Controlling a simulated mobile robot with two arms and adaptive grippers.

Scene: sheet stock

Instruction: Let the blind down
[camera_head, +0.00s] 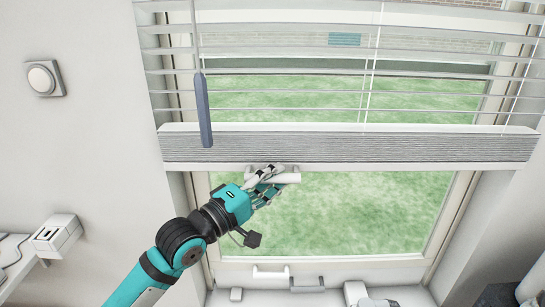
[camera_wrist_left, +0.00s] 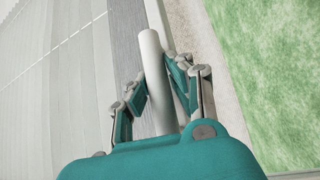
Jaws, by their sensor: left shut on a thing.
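The blind (camera_head: 345,148) hangs partly lowered over the window, with spaced white slats above a grey bottom rail. A white bar-shaped handle (camera_head: 288,178) sits just under the rail, left of its middle. My left gripper (camera_head: 270,180) is shut on this handle. In the left wrist view the pale handle (camera_wrist_left: 153,65) runs between the fingers of my left gripper (camera_wrist_left: 172,80), close beside the grey rail (camera_wrist_left: 126,40). A blue-grey wand (camera_head: 203,112) hangs on a cord in front of the blind's left part. My right gripper is not in view.
The window glass (camera_head: 370,215) below the rail is uncovered, with grass outside. A white window handle (camera_head: 271,273) and small items stand low near the sill. A wall switch (camera_head: 43,78) and a white box (camera_head: 57,236) are on the left.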

